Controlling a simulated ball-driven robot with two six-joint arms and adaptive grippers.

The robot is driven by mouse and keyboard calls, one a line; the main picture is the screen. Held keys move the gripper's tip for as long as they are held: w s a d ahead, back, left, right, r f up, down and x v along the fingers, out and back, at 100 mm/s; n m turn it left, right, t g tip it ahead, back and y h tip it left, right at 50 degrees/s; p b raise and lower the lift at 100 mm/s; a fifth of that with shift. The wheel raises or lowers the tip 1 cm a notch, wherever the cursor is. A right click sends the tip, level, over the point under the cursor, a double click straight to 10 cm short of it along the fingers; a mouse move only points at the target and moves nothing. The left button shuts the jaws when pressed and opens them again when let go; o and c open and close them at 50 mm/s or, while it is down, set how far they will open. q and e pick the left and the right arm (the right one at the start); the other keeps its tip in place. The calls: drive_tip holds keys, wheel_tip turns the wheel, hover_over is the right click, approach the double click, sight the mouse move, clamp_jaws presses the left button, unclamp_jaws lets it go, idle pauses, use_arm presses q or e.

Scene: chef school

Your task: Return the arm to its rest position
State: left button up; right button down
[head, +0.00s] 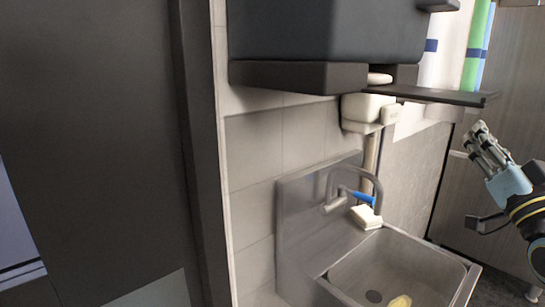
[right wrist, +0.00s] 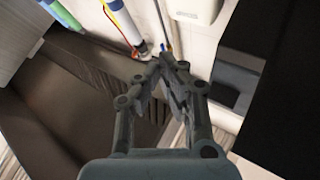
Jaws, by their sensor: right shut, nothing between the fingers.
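My right gripper (head: 480,134) is at the right side of the head view, raised in the air to the right of the sink and apart from it. Its fingers point up and to the left. In the right wrist view the gripper (right wrist: 166,62) shows from behind, with its fingertips together and nothing held between them. My left gripper is in neither view.
A steel sink (head: 335,285) with a curved tap (head: 352,172) stands at the wall, with yellow items in its basin. A white block (head: 366,217) lies on its ledge. A dark dispenser cabinet (head: 325,35) hangs above. A dark panel (head: 95,130) fills the left.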

drive_tip(key=s+a+f+n+g, duration=0.1)
drive_tip(key=s+a+f+g, duration=0.35)
drive_tip(key=f, duration=0.35)
drive_tip(key=s+a+f+n+g, duration=0.1)
drive_tip(key=s+a+f+g, duration=0.35)
drive_tip(key=f, duration=0.25)
drive_tip(key=s+f+g+h, duration=0.1)
drive_tip(key=s+f+g, duration=0.25)
drive_tip(key=s, duration=0.45)
drive_tip(key=s+f+n+g, duration=0.15)
drive_tip(key=s+g, duration=0.25)
drive_tip(key=s, duration=0.5)
drive_tip(key=s+f+m+g+h, duration=0.1)
drive_tip(key=s+f+g, duration=0.3)
drive_tip(key=s, duration=0.4)
wheel_tip(320, 180, down, 30)
drive_tip(key=s+d+b, duration=0.2)
drive_tip(key=b, duration=0.3)
use_arm(q)
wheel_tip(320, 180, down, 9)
drive_tip(key=b, duration=0.4)
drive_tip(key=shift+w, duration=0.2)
use_arm(e)
drive_tip(key=s+f+g, duration=0.2)
drive_tip(key=s+f, duration=1.6)
drive_tip(key=f, duration=0.2)
drive_tip(key=shift+s+d+f, duration=0.25)
drive_tip(key=shift+s+d, duration=0.05)
drive_tip(key=shift+d, duration=0.15)
